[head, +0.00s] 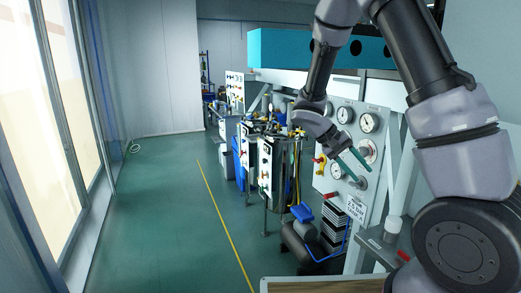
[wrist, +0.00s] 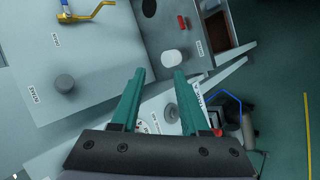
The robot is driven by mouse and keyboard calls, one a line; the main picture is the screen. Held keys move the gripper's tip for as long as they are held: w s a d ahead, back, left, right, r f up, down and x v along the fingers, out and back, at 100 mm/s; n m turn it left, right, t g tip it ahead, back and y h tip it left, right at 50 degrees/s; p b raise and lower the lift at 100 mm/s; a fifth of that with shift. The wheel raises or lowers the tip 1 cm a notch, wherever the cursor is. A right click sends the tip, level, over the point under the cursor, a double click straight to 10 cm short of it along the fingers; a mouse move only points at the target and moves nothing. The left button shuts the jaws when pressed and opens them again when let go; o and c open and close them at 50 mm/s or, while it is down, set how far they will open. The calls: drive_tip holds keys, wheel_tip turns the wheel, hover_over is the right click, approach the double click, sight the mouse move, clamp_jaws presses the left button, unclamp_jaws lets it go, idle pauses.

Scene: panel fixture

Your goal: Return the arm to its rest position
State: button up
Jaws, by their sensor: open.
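My gripper (head: 353,166) is at the end of my bent arm, in front of the gauge panel (head: 328,172) at the right of the head view. In the wrist view my gripper (wrist: 156,90) shows two green fingers spread apart with nothing between them. Whether the fingers touch the panel cannot be told.
Round gauges (head: 368,122) and a red valve handle (head: 320,163) are on the panel. A blue-and-black machine (head: 305,240) stands at its foot. More equipment stands behind. The green floor (head: 165,220) at the left is clear, with a yellow line (head: 222,222).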

drive_tip(key=s+a+r+t+y, duration=0.1)
drive_tip(key=s+r+t+y, duration=0.2)
drive_tip(key=s+r, duration=0.2)
drive_tip(key=s+a+r+m+t+y, duration=0.1)
drive_tip(key=s+r+t+y, duration=0.2)
drive_tip(key=r, duration=0.7)
drive_tip(key=s+a+r+m+t+y, duration=0.1)
drive_tip(key=s+a+r+t+y, duration=0.1)
drive_tip(key=s+r, duration=0.5)
drive_tip(key=r+t+y, duration=0.1)
drive_tip(key=y, duration=0.1)
drive_tip(key=shift+s+r+y, duration=0.2)
drive_tip(key=shift+r+y, duration=0.1)
drive_tip(key=shift+y, duration=0.1)
